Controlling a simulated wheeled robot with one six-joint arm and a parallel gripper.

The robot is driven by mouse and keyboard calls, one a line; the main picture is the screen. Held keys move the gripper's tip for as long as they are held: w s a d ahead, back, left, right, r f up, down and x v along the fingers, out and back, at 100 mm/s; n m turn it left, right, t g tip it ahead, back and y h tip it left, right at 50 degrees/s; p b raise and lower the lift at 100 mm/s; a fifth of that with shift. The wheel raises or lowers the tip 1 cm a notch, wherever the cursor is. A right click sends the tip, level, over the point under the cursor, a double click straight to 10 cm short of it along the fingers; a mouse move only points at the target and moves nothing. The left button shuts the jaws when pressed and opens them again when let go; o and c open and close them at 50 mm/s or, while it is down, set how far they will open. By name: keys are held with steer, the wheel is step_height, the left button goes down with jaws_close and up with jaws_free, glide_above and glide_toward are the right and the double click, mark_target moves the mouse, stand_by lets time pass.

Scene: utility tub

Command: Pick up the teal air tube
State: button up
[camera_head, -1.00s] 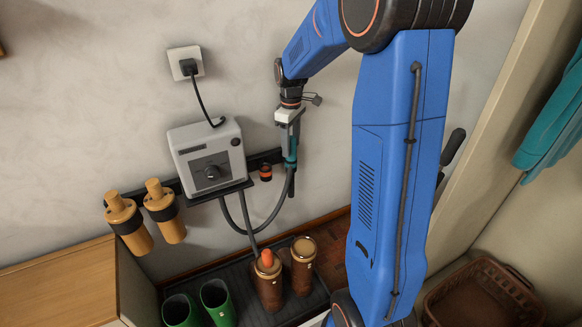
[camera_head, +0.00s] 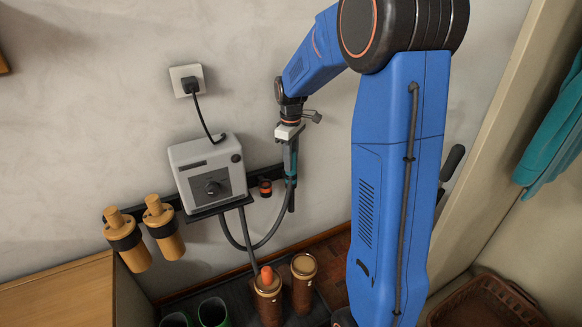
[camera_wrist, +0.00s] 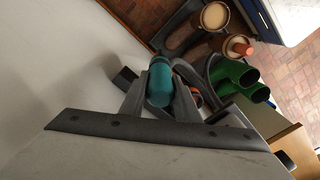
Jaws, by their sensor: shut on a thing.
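The teal air tube (camera_head: 291,163) hangs upright near the wall, to the right of the grey-white box. It also shows in the wrist view (camera_wrist: 159,84), between the two fingers. My gripper (camera_head: 290,146) points down and is shut on the tube's teal grip; in the wrist view the fingers (camera_wrist: 160,98) lie on both sides of it. A dark grey hose (camera_head: 262,243) loops from the tube's lower end back toward the box (camera_head: 208,172). The tube's far side is hidden by my fingers.
A dark wall rail (camera_head: 263,161) runs behind the tube, with a red-and-black ring (camera_head: 265,188) on it. Brown boots (camera_head: 303,284) stand below, one with an orange-tipped hose (camera_head: 267,275) in it. Yellow-brown boots (camera_head: 163,230) hang at left. Green boots (camera_wrist: 236,75) are nearby.

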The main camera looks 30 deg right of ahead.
step_height(320, 180, up, 27)
steer(key=shift+r, duration=0.1)
stand_by(0.4)
